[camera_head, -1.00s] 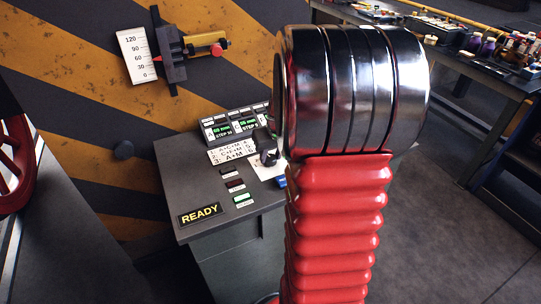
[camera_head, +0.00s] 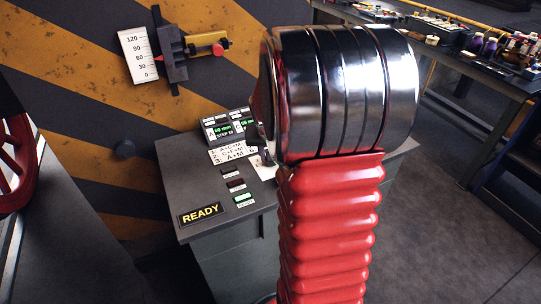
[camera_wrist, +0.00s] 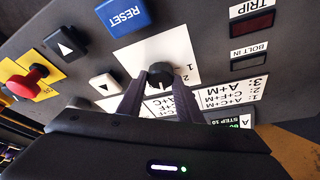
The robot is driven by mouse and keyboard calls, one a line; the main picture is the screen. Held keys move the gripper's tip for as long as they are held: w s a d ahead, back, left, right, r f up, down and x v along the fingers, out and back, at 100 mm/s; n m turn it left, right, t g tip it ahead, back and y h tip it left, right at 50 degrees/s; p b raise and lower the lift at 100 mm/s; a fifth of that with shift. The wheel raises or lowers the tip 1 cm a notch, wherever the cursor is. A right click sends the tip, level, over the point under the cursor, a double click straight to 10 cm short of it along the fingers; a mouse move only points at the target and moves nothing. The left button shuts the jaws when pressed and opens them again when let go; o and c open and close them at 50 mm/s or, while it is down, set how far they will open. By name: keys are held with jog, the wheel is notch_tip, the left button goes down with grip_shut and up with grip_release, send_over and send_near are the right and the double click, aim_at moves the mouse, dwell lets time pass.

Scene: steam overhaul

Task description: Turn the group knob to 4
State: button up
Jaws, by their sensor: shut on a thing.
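The black group knob (camera_wrist: 160,74) sits on a white numbered plate (camera_wrist: 150,48) in the wrist view. My gripper (camera_wrist: 160,88) has its two dark purple fingers on either side of the knob, shut on it. A few small digits show on the plate at the knob's right; I cannot tell which number the knob points to. In the head view, the white plate (camera_head: 262,172) shows beside my arm, and my gripper (camera_head: 266,156) reaches down at the knob there, mostly hidden behind my arm.
The panel holds a blue RESET button (camera_wrist: 125,14), arrow buttons (camera_wrist: 66,42), a red knob (camera_wrist: 28,82) on yellow, and a TRIP lamp (camera_wrist: 252,24). A READY sign (camera_head: 201,214) and green displays (camera_head: 223,130) show in the head view. A scale (camera_head: 141,57) hangs on the striped wall.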

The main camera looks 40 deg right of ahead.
jog(key=shift+a+m, duration=0.15)
jog(key=shift+m, duration=0.15)
dwell(0.4)
jog(key=o, duration=1)
jog(key=shift+o, duration=0.2)
jog(key=v, duration=1.3)
jog(key=shift+r, duration=0.35)
jog(key=shift+w+a, duration=0.1)
